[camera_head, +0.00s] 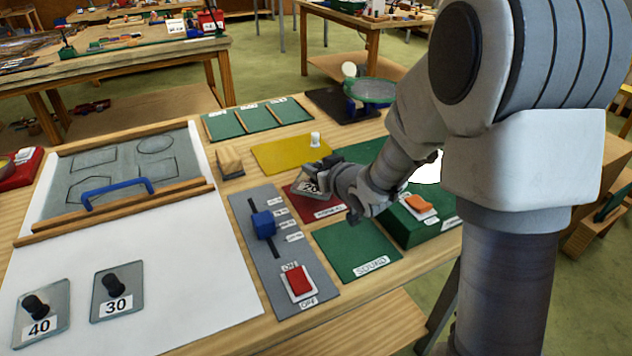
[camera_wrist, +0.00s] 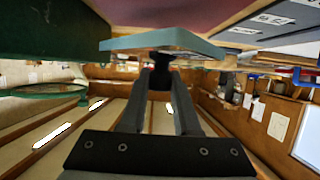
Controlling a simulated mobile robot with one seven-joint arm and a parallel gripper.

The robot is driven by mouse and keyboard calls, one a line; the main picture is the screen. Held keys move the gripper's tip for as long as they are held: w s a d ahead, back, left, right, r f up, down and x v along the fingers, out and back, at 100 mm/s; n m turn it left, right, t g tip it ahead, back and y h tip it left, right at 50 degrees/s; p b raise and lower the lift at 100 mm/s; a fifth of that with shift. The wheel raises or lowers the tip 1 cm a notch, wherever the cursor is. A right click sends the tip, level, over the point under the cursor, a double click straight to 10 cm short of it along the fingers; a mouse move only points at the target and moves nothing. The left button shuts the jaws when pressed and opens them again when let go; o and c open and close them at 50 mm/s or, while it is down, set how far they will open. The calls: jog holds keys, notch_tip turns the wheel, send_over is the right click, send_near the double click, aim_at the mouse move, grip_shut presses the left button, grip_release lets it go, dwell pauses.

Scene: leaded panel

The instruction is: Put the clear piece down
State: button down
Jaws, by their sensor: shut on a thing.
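My gripper (camera_head: 338,182) is shut on the black knob (camera_wrist: 161,66) of a clear piece. The clear piece (camera_wrist: 160,40) is a thin, flat, pale blue-green plate in the wrist view. In the head view, the clear piece (camera_head: 313,188) shows partly behind my gripper, over the dark red mat (camera_head: 318,208). A red surface fills the top of the wrist view, and a gap seems to lie between it and the plate. Two more clear pieces with black knobs, labelled 40 (camera_head: 55,300) and 30 (camera_head: 132,275), lie on the white sheet at the left.
The green SOUND mat (camera_head: 352,250) is bare. A grey panel (camera_head: 255,220) with a blue slider and red switch stands left of the red mat. A yellow mat (camera_head: 280,156) with a white knob lies behind. A green box (camera_head: 425,228) with an orange button stands to the right.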

jog(key=shift+f, duration=1.45)
jog(key=shift+f+b, duration=0.25)
jog(key=shift+b, duration=0.3)
jog(key=c, duration=0.6)
grip_release()
jog(key=shift+c, duration=0.2)
jog(key=shift+r, duration=0.15)
